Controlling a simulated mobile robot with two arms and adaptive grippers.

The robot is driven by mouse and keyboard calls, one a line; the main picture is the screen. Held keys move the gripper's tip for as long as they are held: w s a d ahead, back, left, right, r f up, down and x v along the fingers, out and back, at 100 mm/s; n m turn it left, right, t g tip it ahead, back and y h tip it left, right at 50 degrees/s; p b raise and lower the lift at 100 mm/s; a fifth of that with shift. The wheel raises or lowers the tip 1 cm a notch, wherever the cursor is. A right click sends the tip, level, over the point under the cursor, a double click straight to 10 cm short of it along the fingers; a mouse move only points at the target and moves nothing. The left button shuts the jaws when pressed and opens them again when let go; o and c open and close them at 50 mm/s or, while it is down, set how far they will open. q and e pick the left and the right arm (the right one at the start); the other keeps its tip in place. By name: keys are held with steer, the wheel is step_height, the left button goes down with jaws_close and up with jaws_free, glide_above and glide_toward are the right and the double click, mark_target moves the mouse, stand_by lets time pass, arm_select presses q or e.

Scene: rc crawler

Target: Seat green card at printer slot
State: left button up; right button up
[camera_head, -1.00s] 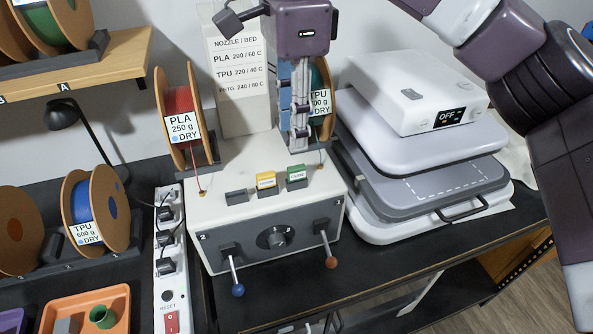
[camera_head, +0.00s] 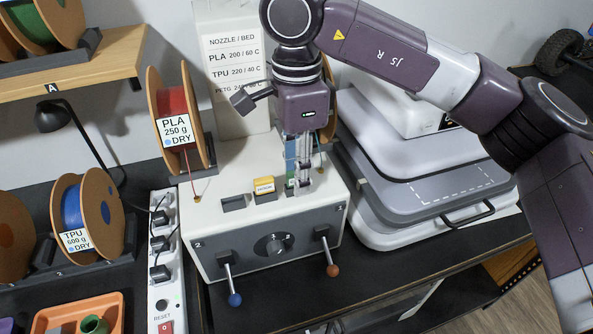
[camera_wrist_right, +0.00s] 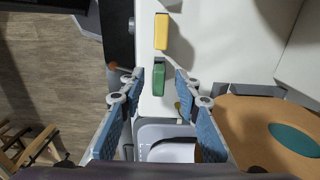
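My right gripper (camera_head: 298,186) points down over the right end of the white printer's top (camera_head: 225,165). In the right wrist view, its two blue fingers (camera_wrist_right: 160,82) are apart, one on each side of the green card (camera_wrist_right: 159,76). I cannot tell whether the fingertips reach down to card height. In the head view the gripper hides most of the green card. The yellow card (camera_head: 264,185) sits in the middle holder and also shows in the wrist view (camera_wrist_right: 161,31). A dark holder (camera_head: 233,203) to its left shows no card. My left gripper is not in view.
A red PLA spool (camera_head: 173,105) stands at the printer's left rear. A stacked white and grey machine (camera_head: 420,185) stands close on the right. A power strip (camera_head: 160,255) lies left.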

steer(key=shift+s+a+f, duration=0.1)
steer(key=c, duration=0.8)
